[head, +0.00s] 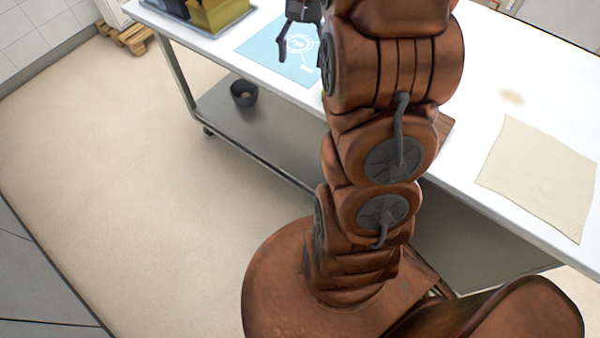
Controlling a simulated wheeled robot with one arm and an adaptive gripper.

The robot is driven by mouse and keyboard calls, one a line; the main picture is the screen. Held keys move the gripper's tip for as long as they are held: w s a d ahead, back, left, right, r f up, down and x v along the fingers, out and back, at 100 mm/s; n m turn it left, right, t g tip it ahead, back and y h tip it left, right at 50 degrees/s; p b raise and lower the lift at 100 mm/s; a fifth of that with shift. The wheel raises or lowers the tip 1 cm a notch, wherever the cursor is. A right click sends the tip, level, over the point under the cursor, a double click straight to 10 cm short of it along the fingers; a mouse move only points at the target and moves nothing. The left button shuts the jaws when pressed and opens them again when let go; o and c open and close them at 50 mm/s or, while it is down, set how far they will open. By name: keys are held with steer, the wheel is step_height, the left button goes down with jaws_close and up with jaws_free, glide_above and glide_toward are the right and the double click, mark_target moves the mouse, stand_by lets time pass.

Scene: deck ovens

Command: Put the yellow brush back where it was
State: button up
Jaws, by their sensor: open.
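I cannot make out the yellow brush in the head view. My gripper (301,48) is at the top middle, over the blue mat (262,48) on the white table. One dark finger hangs down clearly; the other side is partly covered by my arm. The gripper is open, and I see nothing held between its fingers. The mat carries a white printed drawing. My arm hides part of the table behind it.
A yellow bin (222,14) stands with dark bins on a tray at the table's far left. A beige sheet (540,180) lies at right on the white table (478,110). A dark bowl (244,94) sits on the lower shelf. The floor at left is clear.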

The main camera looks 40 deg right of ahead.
steer(key=s+a+n+h, duration=0.1)
steer(key=s+a+n, duration=0.4)
steer(key=s+a, duration=0.6)
steer(key=s+a+f+n, duration=0.1)
steer(key=s+a+n, duration=0.1)
steer(key=s, duration=0.3)
steer(key=s+a+f+n+h, duration=0.1)
steer(key=s+a+f+n, duration=0.1)
steer(key=s+a, duration=0.2)
steer(key=shift+s+f+h, duration=0.15)
steer(key=shift+s+h, duration=0.15)
steer(key=shift+s, duration=0.7)
